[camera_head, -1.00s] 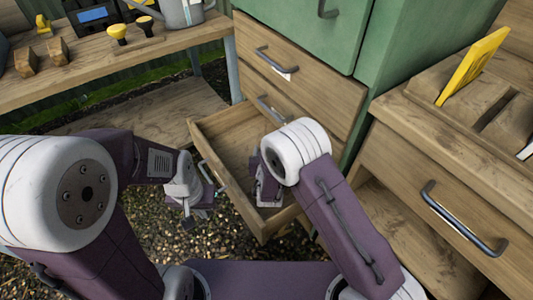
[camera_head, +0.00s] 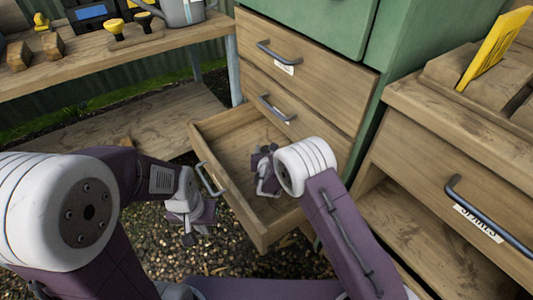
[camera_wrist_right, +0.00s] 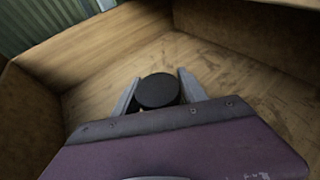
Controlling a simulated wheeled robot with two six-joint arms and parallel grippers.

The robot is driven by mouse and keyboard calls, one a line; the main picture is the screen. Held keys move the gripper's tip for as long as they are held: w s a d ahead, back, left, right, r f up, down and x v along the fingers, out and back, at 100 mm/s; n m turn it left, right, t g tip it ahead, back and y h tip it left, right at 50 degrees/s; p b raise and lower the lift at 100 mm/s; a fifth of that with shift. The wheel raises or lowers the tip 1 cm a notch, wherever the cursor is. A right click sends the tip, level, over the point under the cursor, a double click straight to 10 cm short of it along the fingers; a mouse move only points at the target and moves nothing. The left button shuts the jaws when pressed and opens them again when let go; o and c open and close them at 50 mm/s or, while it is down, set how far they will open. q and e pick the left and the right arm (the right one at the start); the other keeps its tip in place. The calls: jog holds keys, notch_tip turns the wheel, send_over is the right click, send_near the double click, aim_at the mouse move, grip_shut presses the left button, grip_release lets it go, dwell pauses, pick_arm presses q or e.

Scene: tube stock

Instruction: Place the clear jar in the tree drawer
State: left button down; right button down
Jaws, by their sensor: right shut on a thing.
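The open drawer (camera_head: 238,207) is the lowest in the wooden cabinet, pulled out with its metal handle (camera_head: 208,180) on the front; I cannot read a tree mark on it. My right gripper (camera_head: 267,187) is inside the drawer. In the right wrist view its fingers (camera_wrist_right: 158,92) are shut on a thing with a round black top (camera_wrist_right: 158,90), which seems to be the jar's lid. The jar's clear body is hidden under the lid, so I cannot tell whether it touches the drawer floor. My left gripper (camera_head: 190,232) hangs outside, below the drawer handle; its jaws are unclear.
Two closed drawers (camera_head: 290,80) sit above the open one. A wooden bench (camera_head: 150,45) with a watering can (camera_head: 182,12) and yellow-topped items stands at the left. A labelled drawer (camera_head: 440,190) and a yellow card (camera_head: 492,48) are at the right. The drawer floor around my gripper is bare.

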jog(key=shift+r, duration=0.1)
jog(key=shift+f, duration=0.25)
jog(key=c, duration=0.6)
grip_release()
jog(key=shift+r, duration=0.1)
jog(key=shift+r, duration=0.15)
jog(key=shift+s+r+p, duration=0.25)
jog(key=shift+p, duration=0.15)
jog(key=shift+p+v, duration=2.05)
jog(key=shift+v, duration=3.65)
